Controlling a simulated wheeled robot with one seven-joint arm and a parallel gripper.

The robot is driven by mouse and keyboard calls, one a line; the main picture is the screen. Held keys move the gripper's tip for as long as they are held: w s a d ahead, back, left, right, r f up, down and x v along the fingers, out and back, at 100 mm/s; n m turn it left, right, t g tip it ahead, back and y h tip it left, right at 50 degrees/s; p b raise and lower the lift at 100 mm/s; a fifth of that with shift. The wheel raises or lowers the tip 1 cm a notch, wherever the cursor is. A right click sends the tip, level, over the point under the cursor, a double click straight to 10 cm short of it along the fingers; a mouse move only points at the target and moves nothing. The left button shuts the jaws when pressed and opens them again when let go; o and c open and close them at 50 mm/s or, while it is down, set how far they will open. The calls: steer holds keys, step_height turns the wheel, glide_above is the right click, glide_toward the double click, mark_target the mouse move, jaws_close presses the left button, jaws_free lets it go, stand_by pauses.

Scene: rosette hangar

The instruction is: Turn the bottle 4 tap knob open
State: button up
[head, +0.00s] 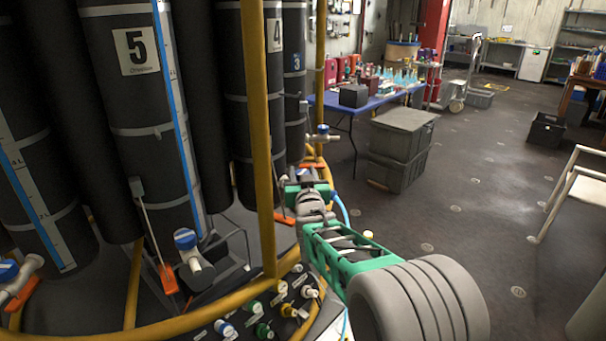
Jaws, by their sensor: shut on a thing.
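Bottle 4 (254,105) is a tall black cylinder marked "4" on a white label, standing behind a yellow upright rail. My gripper (306,182), with green fingers, is at the lower right of bottle 4, where its tap sits. It is shut on the bottle 4 tap knob, which is mostly hidden by the fingers and wrist. An orange piece (284,219) shows just below and left of the gripper. How far the knob is turned cannot be made out.
Bottle 5 (133,85) has a blue-capped tap (186,240) at left. Another blue-capped tap (322,130) stands beyond my gripper. The yellow rail (258,130) runs close left of my gripper. Grey crates (402,135) stand at right, with open floor beyond.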

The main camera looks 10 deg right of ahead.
steer(key=shift+d+f+y+b, duration=0.1)
steer(key=shift+d+y+b, duration=0.05)
steer(key=shift+y+b, duration=0.2)
jaws_close()
steer(key=n+y+b, duration=0.2)
steer(key=shift+d+f+y+b, duration=0.1)
steer(key=shift+f+y+b, duration=0.1)
steer(key=shift+y+b, duration=0.15)
steer(key=n+g+y+b, duration=0.1)
steer(key=n+y+b, duration=0.1)
steer(key=y+b, duration=0.2)
steer(key=shift+w+f+n, duration=0.1)
steer(key=shift+f+n, duration=0.05)
steer(key=shift+n, duration=0.25)
steer(key=n+g+y+b, duration=0.1)
steer(key=y, duration=0.1)
steer(key=n+y, duration=0.1)
steer(key=shift+r+n+g+y+b, duration=0.3)
steer(key=shift+g+y+b, duration=0.05)
steer(key=shift+g+y, duration=0.05)
steer(key=shift+r+n+g+y+p, duration=0.2)
steer(key=shift+n+g+y+p, duration=0.45)
steer(key=shift+n+g+y, duration=0.45)
steer(key=shift+n+g+y+p, duration=0.4)
steer(key=shift+y, duration=0.3)
steer(key=o, duration=1.3)
jaws_free()
steer(key=shift+a, duration=0.2)
